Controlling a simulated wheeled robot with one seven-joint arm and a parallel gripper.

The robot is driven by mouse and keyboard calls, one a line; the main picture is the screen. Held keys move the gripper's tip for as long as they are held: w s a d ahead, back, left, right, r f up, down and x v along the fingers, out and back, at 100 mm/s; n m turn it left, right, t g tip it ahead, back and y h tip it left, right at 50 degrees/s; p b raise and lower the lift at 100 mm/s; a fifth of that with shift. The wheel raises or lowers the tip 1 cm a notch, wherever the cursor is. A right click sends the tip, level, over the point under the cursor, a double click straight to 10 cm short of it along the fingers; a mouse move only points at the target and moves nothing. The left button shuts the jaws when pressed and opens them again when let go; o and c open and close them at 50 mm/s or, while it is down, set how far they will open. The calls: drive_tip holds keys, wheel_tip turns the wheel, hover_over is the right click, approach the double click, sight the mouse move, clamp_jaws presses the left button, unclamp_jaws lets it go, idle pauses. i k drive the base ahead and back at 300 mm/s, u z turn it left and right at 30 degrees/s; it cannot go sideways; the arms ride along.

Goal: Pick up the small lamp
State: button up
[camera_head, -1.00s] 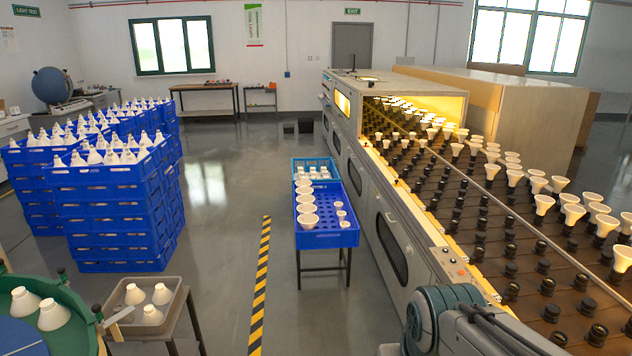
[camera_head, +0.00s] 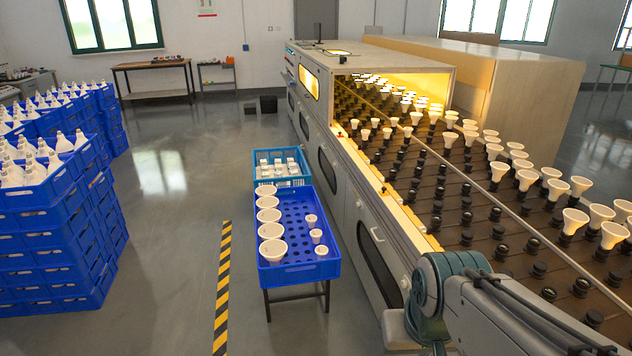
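Small lamps stand in the right part of the blue tray. They are white and cup-shaped: a far one (camera_head: 311,220), a middle one (camera_head: 316,236) and a near one (camera_head: 321,250). Larger white lamps (camera_head: 273,249) stand in a row along the left side of the same blue tray (camera_head: 285,275). The tray rests on a dark-legged stand ahead of me. Part of my arm (camera_head: 440,290) shows at the lower right, but my gripper is out of view.
A lighter blue crate (camera_head: 281,170) with small white items sits behind the tray. A conveyor (camera_head: 470,215) with lamps in black sockets runs along the right, beside the grey oven machine (camera_head: 355,210). Stacked blue crates (camera_head: 60,240) stand left. Floor left of the tray is clear.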

sight(315, 234)
drive_tip(key=u, duration=0.15)
drive_tip(key=i, duration=2.65)
drive_tip(key=u, duration=0.2)
